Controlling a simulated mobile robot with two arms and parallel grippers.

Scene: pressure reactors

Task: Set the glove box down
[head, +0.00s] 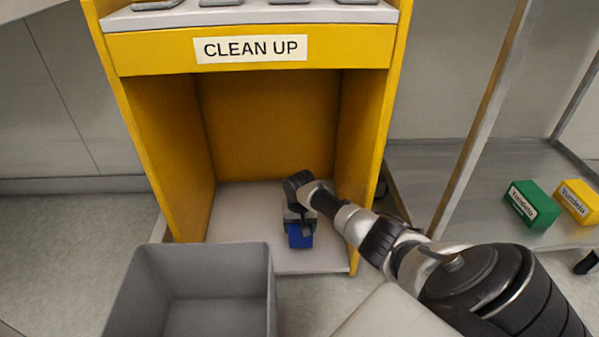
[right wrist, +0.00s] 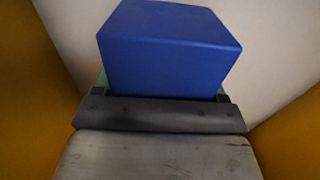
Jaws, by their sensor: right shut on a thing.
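The glove box is a small blue box (head: 300,237), low inside the yellow "CLEAN UP" station, over its pale bottom shelf (head: 240,225). My right gripper (head: 299,218) reaches in from the right and is shut on the box. In the right wrist view the blue box (right wrist: 168,48) sits between the fingertips of my right gripper (right wrist: 160,95), with the pale shelf behind it. I cannot tell whether the box touches the shelf. The gripper hides part of the box. My left gripper is not in view.
Yellow side walls (head: 170,150) flank the shelf. A grey bin (head: 198,255) stands in front at the left. Green (head: 532,205) and yellow (head: 577,200) boxes lie on a grey surface at the right. The shelf is clear left of the box.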

